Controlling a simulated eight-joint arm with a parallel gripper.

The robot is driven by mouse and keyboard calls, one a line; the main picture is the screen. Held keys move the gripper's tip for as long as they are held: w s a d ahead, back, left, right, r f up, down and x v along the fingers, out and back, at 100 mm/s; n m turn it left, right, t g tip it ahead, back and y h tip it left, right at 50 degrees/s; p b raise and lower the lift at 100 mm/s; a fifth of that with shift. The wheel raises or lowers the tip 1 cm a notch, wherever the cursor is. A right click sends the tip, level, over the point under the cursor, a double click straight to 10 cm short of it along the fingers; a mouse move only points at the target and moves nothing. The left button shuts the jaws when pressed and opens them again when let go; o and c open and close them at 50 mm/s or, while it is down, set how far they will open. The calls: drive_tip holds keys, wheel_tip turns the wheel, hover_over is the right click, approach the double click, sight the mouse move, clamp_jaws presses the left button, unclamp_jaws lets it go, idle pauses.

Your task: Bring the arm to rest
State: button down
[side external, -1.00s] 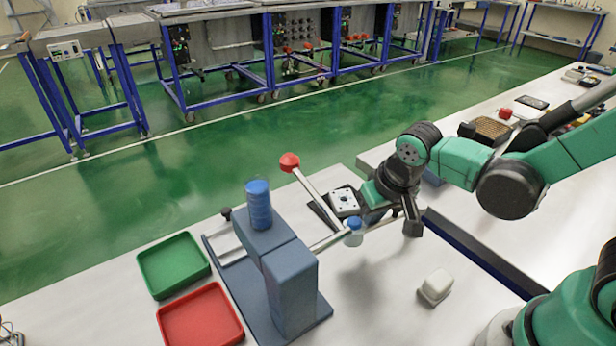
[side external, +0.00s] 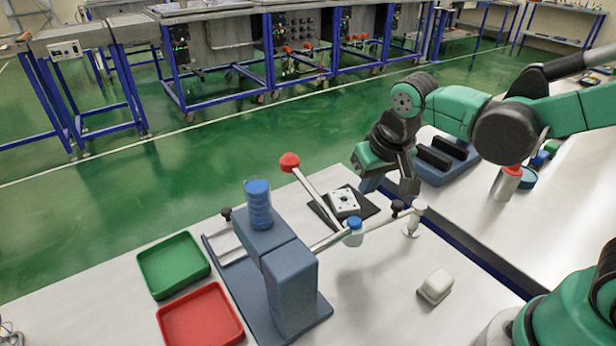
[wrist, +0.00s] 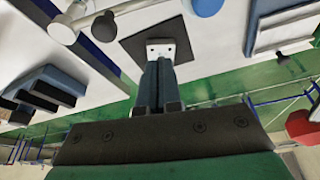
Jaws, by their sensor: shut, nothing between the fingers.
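My gripper (side external: 368,184) is shut and empty, held in the air behind the black mat and pointing down. In the wrist view its two blue-grey fingers (wrist: 158,82) lie together, with the white plate (wrist: 160,48) just past their tips. In the side view that white plate (side external: 344,202) lies on the black mat (side external: 371,205), and a gap shows between it and my gripper. The blue-grey press (side external: 290,285) stands to the left, with a stack of blue lids (side external: 258,205) in its top. A small jar with a blue lid (side external: 353,233) stands beside the press.
A lever with a red knob (side external: 289,162) rises beside the press. A green tray (side external: 173,265) and a red tray (side external: 201,318) lie at left. A white block (side external: 435,286) lies at front right. A blue-grey holder with black pads (side external: 445,165) stands behind my wrist.

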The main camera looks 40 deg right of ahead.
drive_tip(key=shift+s+d+r+n+t+y, duration=0.15)
drive_tip(key=shift+s+d+r+n+t, duration=0.15)
drive_tip(key=shift+s+r+n+t, duration=0.25)
drive_tip(key=shift+s+d+r+n+t+y, duration=0.1)
drive_tip(key=shift+s+d+r+n+t, duration=0.25)
drive_tip(key=shift+s+r+t, duration=0.45)
drive_tip(key=shift+s+d+r+n+t+y, duration=0.15)
drive_tip(key=shift+s+d+r+n+t, duration=0.15)
drive_tip(key=shift+s+r+n+t, duration=0.35)
